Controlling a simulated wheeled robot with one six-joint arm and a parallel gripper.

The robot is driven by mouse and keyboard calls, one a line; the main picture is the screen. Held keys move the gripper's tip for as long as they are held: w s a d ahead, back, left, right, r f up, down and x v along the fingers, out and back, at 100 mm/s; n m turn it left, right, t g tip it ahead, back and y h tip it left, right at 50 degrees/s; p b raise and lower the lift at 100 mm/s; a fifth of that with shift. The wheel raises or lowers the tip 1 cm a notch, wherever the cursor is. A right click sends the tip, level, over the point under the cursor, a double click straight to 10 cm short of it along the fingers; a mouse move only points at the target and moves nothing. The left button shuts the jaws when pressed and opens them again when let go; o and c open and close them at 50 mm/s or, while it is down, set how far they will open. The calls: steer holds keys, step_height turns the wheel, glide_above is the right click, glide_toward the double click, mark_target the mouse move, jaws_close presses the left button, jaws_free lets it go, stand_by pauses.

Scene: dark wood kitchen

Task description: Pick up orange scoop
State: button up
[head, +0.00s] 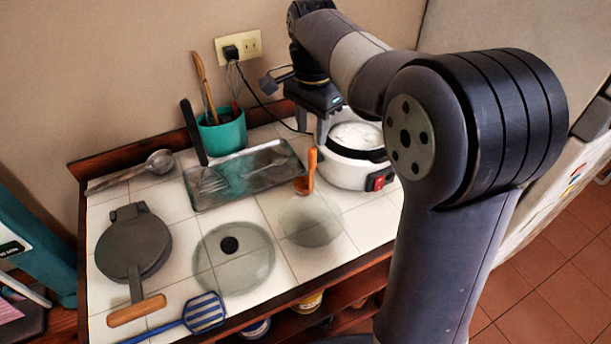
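The orange scoop (312,167) is at the left side of the white rice cooker (347,173). Its narrow handle points up and its small bowl is at the bottom, by the rim of a clear glass lid or bowl (310,222). I cannot tell whether it touches the cooker or the glass. My gripper (312,128) is above and behind the scoop in the picture, next to the cooker's top. Its two fingers point down and are apart, with nothing seen between them.
A teal pot (223,133) of utensils and a metal tray (245,175) stand left of my gripper. A glass lid (234,258), a grey round pan (134,243) and a blue spatula (203,312) lie nearer. The wall with an outlet (238,46) is close behind.

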mark_target(313, 149)
step_height(313, 149, down, 8)
steer(key=shift+d+f, duration=0.1)
steer(key=shift+d, duration=0.05)
stand_by(0.3)
jaws_close()
stand_by(0.4)
